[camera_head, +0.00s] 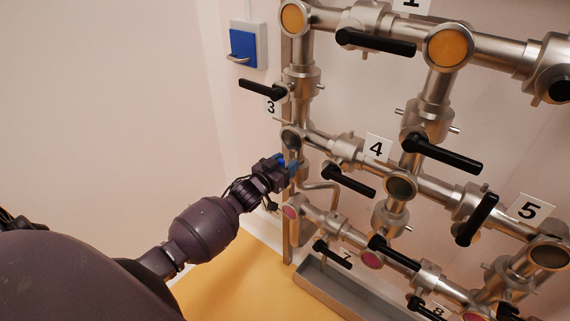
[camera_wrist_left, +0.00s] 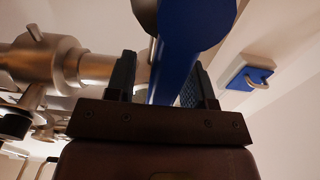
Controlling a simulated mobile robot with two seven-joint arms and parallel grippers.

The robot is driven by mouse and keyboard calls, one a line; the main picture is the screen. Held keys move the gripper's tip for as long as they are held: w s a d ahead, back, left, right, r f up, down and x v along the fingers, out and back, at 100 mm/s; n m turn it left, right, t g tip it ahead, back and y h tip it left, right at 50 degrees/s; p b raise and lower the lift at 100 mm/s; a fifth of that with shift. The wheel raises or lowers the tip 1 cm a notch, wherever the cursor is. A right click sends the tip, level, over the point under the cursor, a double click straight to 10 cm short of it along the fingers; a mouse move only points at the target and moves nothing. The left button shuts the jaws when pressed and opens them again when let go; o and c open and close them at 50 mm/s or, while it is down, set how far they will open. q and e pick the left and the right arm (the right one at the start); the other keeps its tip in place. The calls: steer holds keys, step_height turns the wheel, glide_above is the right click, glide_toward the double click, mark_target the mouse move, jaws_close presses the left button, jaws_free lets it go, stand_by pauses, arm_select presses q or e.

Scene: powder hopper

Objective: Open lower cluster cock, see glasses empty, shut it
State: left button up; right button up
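My left gripper (camera_head: 283,163) is at the left upright of the pipe frame. The fingers stand apart, with a narrow gap at the left finger; contact at the right finger is unclear. Only a bit of blue shows at the gripper in the head view. Round sight glasses show dark (camera_head: 291,140), dark (camera_head: 400,186), pink (camera_head: 290,212) and pink (camera_head: 372,260). The upper ones are orange (camera_head: 293,18) and orange (camera_head: 448,46). My right gripper is out of view.
Several black-handled cocks surround the spot, including one by label 3 (camera_head: 260,89) and one by label 4 (camera_head: 350,181). A blue-fronted wall box (camera_head: 243,45) hangs at upper left. A grey trough (camera_head: 345,295) lies below the pipes. The left wall side is clear.

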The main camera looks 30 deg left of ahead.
arm_select(q)
jaws_close()
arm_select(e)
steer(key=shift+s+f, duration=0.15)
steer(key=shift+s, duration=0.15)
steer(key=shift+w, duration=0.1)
